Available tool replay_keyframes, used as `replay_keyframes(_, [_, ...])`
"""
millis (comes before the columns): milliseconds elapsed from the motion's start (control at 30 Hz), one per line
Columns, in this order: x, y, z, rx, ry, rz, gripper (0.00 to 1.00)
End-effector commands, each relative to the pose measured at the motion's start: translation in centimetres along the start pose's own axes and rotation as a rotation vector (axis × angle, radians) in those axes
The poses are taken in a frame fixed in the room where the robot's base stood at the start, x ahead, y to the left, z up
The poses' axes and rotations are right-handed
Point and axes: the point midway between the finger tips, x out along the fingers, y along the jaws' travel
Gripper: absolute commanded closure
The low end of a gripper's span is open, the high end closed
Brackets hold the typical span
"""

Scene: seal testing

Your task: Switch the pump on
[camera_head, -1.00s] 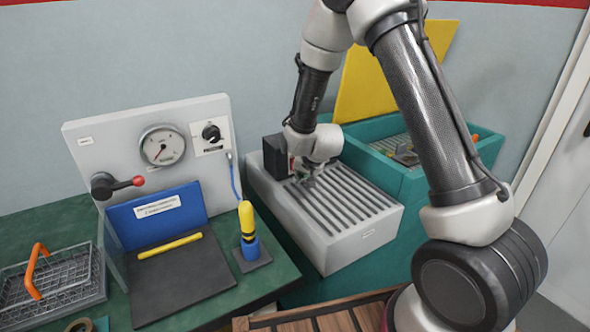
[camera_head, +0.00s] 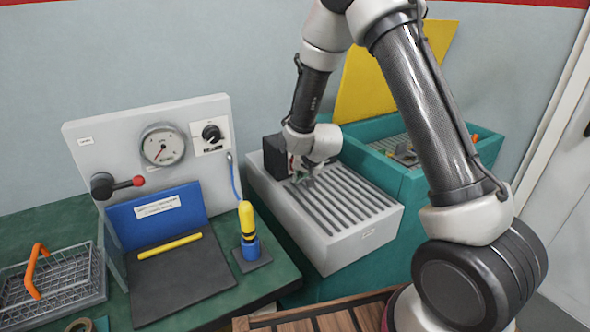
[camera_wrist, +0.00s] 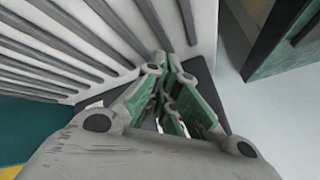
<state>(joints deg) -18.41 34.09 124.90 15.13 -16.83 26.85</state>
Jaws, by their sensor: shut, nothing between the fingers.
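A light grey ribbed housing (camera_head: 325,215), which looks like the pump, has dark bars along its top and a black block (camera_head: 276,157) at its back left. My gripper (camera_head: 303,178) is shut and empty, low over the back of the ribbed top beside the block. In the wrist view my gripper (camera_wrist: 168,68) has its fingers together near a dark surface (camera_wrist: 200,75) at the end of the ribbed housing (camera_wrist: 65,50). Whether the tips touch anything, I cannot tell. No switch on the housing can be made out; the fingers may hide it.
Left of the housing stands a grey panel (camera_head: 90,134) with a gauge (camera_head: 162,145), a black knob (camera_head: 211,133) and a red-balled lever (camera_head: 137,181). A yellow-and-blue tool (camera_head: 247,225) stands close by. A teal bin (camera_head: 425,180) with a yellow lid (camera_head: 365,85) is on the right.

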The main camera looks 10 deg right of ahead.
Motion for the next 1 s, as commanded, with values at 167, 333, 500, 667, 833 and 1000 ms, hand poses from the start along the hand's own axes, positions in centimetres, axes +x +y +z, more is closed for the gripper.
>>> replay_keyframes(167, [0.32, -0.24, -0.25, 0.000, 0.000, 0.000, 1.00])
replay_keyframes(333, [0.31, -0.23, -0.24, 0.000, 0.000, 0.000, 1.00])
replay_keyframes(500, [0.33, -0.25, -0.26, 0.000, 0.000, 0.000, 1.00])
replay_keyframes(667, [0.44, -0.32, -0.33, 0.000, 0.000, 0.000, 1.00])
replay_keyframes(833, [0.58, -0.43, -0.44, 0.000, -0.001, 0.000, 1.00])
replay_keyframes(1000, [0.72, -0.56, -0.57, 0.000, 0.000, 0.000, 1.00])
